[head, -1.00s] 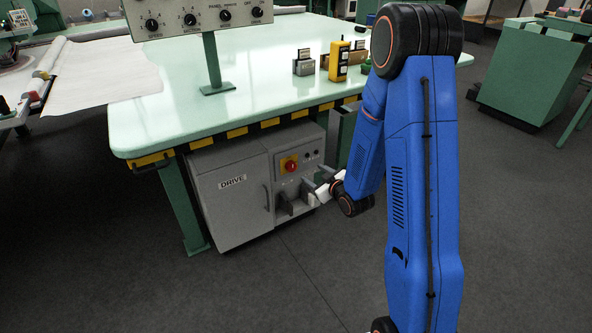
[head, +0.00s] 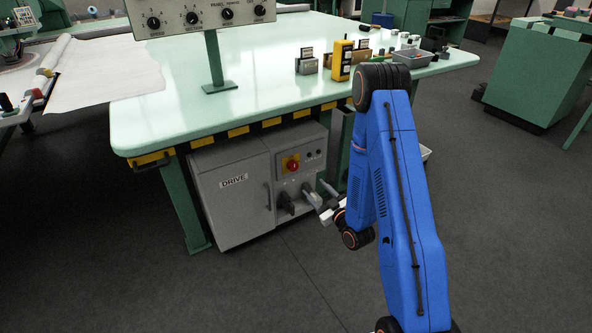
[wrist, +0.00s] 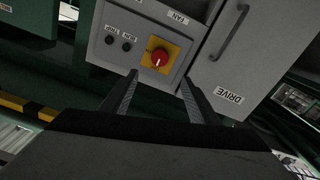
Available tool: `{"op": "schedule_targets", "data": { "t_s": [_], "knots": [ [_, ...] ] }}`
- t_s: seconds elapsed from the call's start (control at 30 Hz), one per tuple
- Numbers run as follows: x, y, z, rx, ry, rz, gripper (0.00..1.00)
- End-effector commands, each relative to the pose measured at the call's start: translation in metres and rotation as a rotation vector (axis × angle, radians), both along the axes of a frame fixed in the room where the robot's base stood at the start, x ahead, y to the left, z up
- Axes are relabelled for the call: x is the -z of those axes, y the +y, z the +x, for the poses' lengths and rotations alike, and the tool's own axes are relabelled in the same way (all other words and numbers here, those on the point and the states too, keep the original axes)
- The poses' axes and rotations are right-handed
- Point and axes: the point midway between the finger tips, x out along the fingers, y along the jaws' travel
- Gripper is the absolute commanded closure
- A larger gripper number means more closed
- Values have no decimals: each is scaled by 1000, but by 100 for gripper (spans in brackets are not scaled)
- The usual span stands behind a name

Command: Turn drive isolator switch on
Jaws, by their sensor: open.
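The drive isolator switch (head: 291,165) is a red rotary knob on a yellow square plate, on the front of the grey DRIVE cabinet (head: 230,205) under the green table. In the wrist view, the switch (wrist: 160,57) is upper centre, its white mark visible on the red knob. My gripper (head: 300,199) is in front of the cabinet, below the switch and a little to its right. In the wrist view, my gripper (wrist: 157,82) has its two dark fingers spread apart and empty, with the switch between and beyond their tips. I cannot tell whether they touch the panel.
The table (head: 150,125) overhangs the cabinet, with a yellow-and-black striped edge. A green table leg (head: 186,205) stands left of the cabinet. A cabinet handle (wrist: 232,32) and small black buttons (wrist: 118,38) flank the switch. The floor in front is clear.

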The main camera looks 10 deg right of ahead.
Motion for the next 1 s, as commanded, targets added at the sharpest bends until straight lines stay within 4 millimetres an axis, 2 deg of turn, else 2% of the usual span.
{"op": "schedule_targets", "data": {
  "t_s": [0.7, 1.0],
  "knots": [
    [0, 39, 118, 0, 0, -1, 45],
    [0, 48, 148, 1, 1, 0, 45]
  ]
}}
